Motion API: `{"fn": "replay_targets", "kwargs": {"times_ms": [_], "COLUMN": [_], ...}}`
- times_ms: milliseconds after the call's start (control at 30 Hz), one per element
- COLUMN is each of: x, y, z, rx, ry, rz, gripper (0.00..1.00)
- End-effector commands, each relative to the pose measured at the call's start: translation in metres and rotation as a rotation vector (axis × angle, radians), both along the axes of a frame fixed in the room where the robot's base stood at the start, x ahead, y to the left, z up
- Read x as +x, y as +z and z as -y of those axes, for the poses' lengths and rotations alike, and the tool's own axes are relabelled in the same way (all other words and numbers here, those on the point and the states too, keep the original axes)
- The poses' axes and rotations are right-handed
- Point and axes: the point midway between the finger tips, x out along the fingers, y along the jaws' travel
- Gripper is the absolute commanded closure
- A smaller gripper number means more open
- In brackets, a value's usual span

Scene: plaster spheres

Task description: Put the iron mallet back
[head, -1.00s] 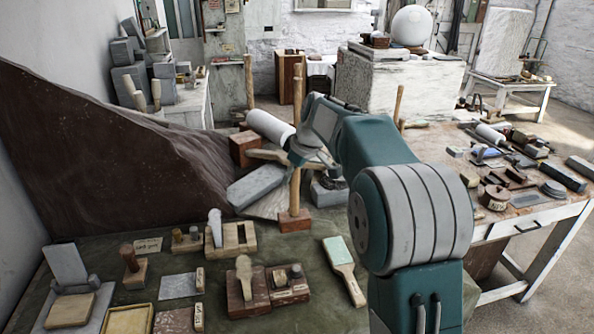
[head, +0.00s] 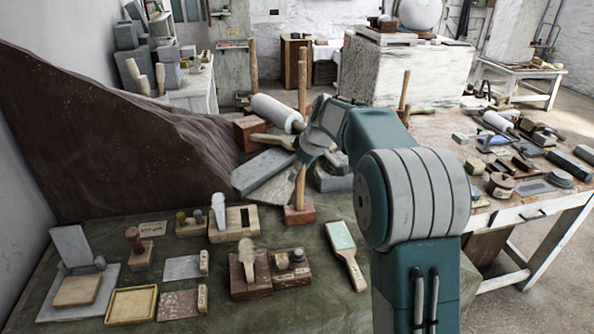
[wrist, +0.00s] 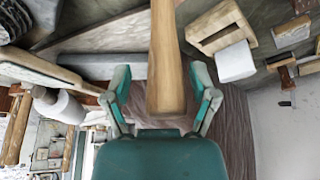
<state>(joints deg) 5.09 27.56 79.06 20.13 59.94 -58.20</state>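A long wooden handle (head: 300,188) stands upright on a red-brown block (head: 299,214) on the green-covered table; it looks like the mallet, though I cannot tell whether the block is iron. My gripper (wrist: 162,78) is at the handle's height in the head view, where my arm hides part of it.
A grey slab (head: 262,170) and a white roller (head: 277,112) lie close behind the handle. A brown sloping mass (head: 110,140) stands left. Another tool-covered table (head: 520,205) is right.

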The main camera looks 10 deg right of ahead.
Motion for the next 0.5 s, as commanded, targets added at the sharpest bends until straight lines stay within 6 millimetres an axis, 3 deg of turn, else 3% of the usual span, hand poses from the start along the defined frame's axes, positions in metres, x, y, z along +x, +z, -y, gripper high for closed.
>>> {"fn": "replay_targets", "kwargs": {"times_ms": [267,500], "x": [0.000,-0.010], "y": [0.003,0.038], "z": [-0.002,0.009], "rx": [-0.002,-0.003], "ry": [0.000,-0.002], "rz": [0.001,0.004], "gripper": [0.24,0.24]}}
